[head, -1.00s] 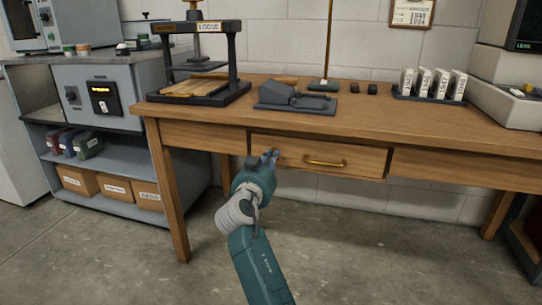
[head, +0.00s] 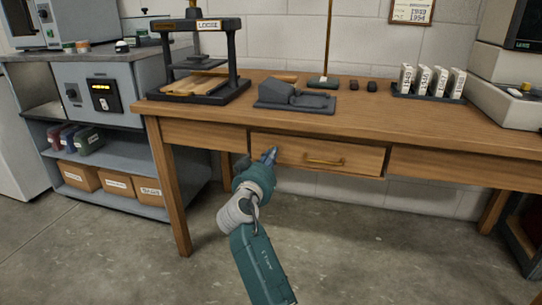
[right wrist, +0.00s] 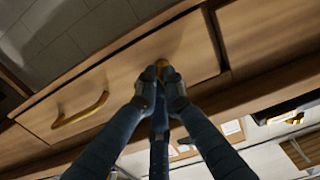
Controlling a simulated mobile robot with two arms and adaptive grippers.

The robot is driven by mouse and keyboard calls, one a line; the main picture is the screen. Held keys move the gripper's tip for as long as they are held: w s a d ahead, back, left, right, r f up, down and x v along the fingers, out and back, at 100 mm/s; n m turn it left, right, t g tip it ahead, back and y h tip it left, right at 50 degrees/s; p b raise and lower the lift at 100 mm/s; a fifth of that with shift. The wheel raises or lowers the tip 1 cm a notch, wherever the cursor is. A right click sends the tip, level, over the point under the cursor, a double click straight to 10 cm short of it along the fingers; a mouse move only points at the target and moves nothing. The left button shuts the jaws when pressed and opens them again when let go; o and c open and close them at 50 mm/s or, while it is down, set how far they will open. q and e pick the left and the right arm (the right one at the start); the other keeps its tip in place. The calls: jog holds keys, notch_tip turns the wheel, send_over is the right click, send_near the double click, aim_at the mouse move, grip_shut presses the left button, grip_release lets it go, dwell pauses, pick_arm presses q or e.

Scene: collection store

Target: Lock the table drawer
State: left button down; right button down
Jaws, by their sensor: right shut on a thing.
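The wooden table (head: 430,125) has a middle drawer (head: 360,158) with a brass bar handle (head: 323,161). The drawer front looks closed or nearly so. My right gripper (head: 271,153) is at the left part of this drawer front. In the right wrist view, its fingertips (right wrist: 162,78) are shut on a small brass piece (right wrist: 169,74) at the drawer front, apart from the handle (right wrist: 80,110). The fingers hide most of this piece, so I cannot tell its shape or how it is turned. My left gripper is not in view.
A dark press (head: 240,60), a grey device (head: 297,98) and a rack of white boxes (head: 432,80) stand on the table. A grey shelf unit (head: 125,150) stands at the left. The floor in front of the table is clear.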

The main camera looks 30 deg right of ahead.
jog(key=c, duration=1.9)
grip_release()
jog(key=shift+o, duration=0.2)
